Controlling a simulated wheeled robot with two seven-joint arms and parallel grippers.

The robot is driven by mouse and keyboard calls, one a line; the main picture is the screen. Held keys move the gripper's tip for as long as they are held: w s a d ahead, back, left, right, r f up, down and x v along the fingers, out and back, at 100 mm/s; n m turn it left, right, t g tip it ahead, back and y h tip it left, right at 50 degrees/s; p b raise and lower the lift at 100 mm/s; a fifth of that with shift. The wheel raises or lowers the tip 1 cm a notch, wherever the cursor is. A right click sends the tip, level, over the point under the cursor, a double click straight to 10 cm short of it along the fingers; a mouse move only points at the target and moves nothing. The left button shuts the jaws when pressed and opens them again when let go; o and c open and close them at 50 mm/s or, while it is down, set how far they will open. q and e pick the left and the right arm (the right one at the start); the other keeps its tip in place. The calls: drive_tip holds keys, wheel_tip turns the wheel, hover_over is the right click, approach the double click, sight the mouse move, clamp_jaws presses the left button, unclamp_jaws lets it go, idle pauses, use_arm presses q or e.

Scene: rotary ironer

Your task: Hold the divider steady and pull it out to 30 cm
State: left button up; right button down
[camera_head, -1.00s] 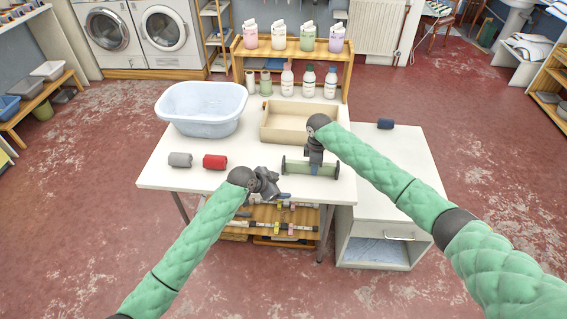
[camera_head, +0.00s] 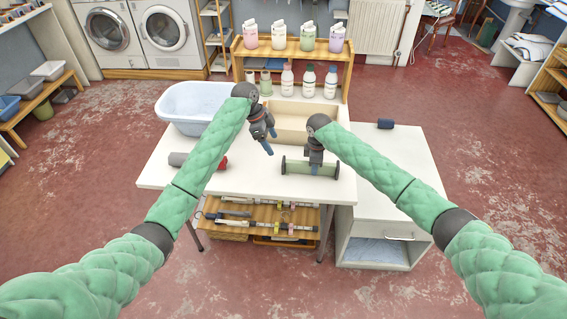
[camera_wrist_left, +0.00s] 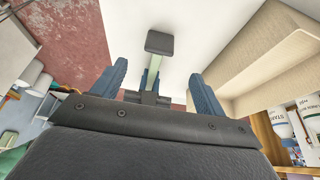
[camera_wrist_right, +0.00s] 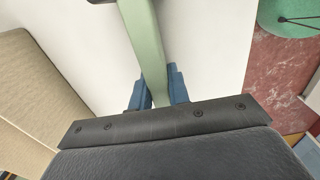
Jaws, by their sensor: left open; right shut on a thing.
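The divider (camera_head: 297,168) is a pale green bar with dark end caps near the front edge of the white table. My right gripper (camera_head: 315,165) is shut on its middle from above; the right wrist view shows the green bar (camera_wrist_right: 146,45) between the blue fingers. My left gripper (camera_head: 269,142) is open and empty, above the table to the left of the divider and in front of the wooden box. The left wrist view shows one dark end cap (camera_wrist_left: 159,43) of the divider ahead, beyond the open fingers.
An open wooden box (camera_head: 290,113) stands behind the grippers, and a pale blue basin (camera_head: 185,105) stands at the back left. A grey roll (camera_head: 178,159) lies at left; a red roll is mostly hidden by my left arm. Bottles (camera_head: 309,82) line the back.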

sight(284, 162)
use_arm(q)
drive_tip(key=x, duration=1.1)
drive_tip(key=shift+d+f, duration=0.25)
drive_tip(key=shift+f, duration=0.1)
